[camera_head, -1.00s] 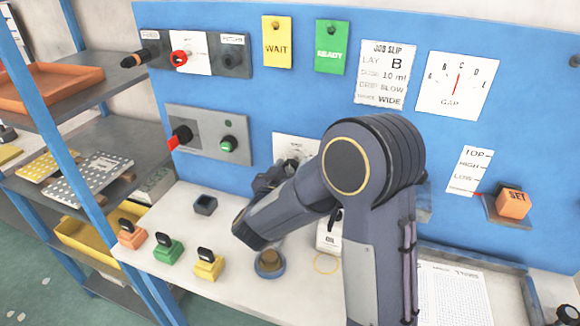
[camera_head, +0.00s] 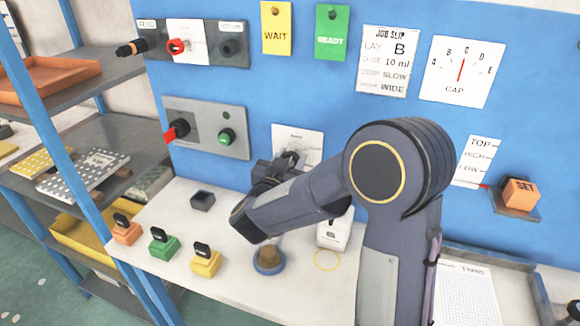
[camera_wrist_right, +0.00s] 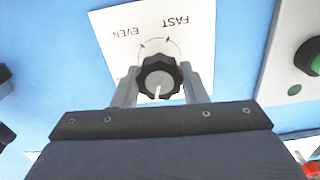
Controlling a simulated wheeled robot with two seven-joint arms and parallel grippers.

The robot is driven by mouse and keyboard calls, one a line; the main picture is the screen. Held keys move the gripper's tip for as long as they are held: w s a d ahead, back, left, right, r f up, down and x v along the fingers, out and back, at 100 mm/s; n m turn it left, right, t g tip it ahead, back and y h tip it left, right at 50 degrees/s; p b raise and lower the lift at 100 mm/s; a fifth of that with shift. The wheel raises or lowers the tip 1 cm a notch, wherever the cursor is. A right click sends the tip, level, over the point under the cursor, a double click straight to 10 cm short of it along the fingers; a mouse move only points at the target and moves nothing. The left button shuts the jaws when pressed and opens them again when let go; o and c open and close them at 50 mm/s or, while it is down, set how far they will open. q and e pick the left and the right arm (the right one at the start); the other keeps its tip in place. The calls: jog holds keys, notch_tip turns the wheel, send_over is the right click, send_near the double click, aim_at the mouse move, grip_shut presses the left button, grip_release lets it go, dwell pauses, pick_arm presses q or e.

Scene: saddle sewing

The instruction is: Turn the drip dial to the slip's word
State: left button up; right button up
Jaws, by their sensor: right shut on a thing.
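The drip dial is a black ribbed knob (camera_wrist_right: 158,80) with a white pointer line, on a white card (camera_wrist_right: 105,25) on the blue panel. In the right wrist view, FAST and EVEN read upside down on the card, and the pointer aims down, toward the gripper body. Any other word is hidden. My right gripper (camera_wrist_right: 160,85) is shut on the knob, one finger on each side. In the head view the dial card (camera_head: 312,137) is partly behind my right gripper (camera_head: 288,161). The job slip (camera_head: 388,60) shows SLOW above WIDE. My left gripper is out of view.
A grey box with a green button (camera_head: 227,137) and a red-handled switch is left of the dial. Orange, green and yellow stamps (camera_head: 205,262) stand on the white bench (camera_head: 185,205) below.

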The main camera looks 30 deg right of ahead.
jog(key=m+b, duration=0.1)
jog(key=m, duration=0.1)
jog(key=m+b, duration=0.1)
jog(key=b, duration=0.1)
jog(key=m+b, duration=0.2)
jog(key=shift+f+m, duration=0.3)
jog(key=m+b, duration=0.2)
jog(key=b, duration=0.1)
jog(key=shift+s+d+m, duration=0.1)
jog(key=shift+m, duration=0.3)
jog(key=shift+r+m+b, duration=0.15)
jog(key=shift+m+b, duration=0.45)
jog(key=shift+m, duration=0.1)
jog(key=o, duration=1)
jog(key=v, duration=0.8)
